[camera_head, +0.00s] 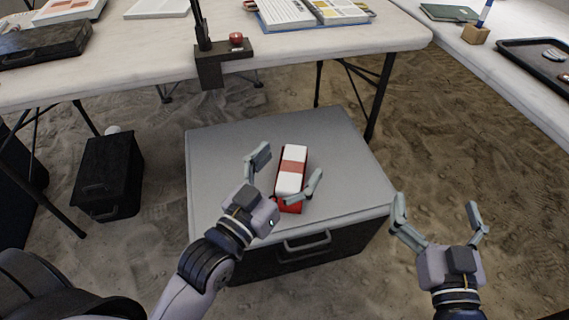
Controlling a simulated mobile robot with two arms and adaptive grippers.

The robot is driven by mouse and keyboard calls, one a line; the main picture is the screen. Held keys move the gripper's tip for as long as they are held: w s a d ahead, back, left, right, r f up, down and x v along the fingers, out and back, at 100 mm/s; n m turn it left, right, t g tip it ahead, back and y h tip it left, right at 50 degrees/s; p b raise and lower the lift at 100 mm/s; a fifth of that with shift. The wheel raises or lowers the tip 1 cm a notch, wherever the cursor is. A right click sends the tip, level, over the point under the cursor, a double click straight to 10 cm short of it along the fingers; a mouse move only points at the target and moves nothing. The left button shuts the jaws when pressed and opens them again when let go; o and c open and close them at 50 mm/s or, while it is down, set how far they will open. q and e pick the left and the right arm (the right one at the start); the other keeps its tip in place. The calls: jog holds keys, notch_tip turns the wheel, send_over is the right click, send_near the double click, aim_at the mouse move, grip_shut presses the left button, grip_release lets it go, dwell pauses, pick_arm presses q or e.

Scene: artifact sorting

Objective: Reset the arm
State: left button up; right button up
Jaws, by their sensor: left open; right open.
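My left gripper (285,172) is open above the grey lid of a case. Its fingers are on either side of a red and white box-shaped object (293,160), which appears to lie on the lid; whether the fingers touch it I cannot tell. My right gripper (438,218) is open and empty, over the sandy floor just right of the case.
The grey-lidded case (225,150) has a handle on its front. Behind it stands a white table (140,70) with an open book (310,12) and a dark case (45,45). Another table (480,62) with a black tray (515,55) is at right. A black box (105,175) sits on the floor at left.

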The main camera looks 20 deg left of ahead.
pick_arm(q)
jog(key=shift+a+f+m+y, duration=0.2)
jog(key=shift+a+m+y, duration=0.2)
jog(key=shift+m, duration=0.1)
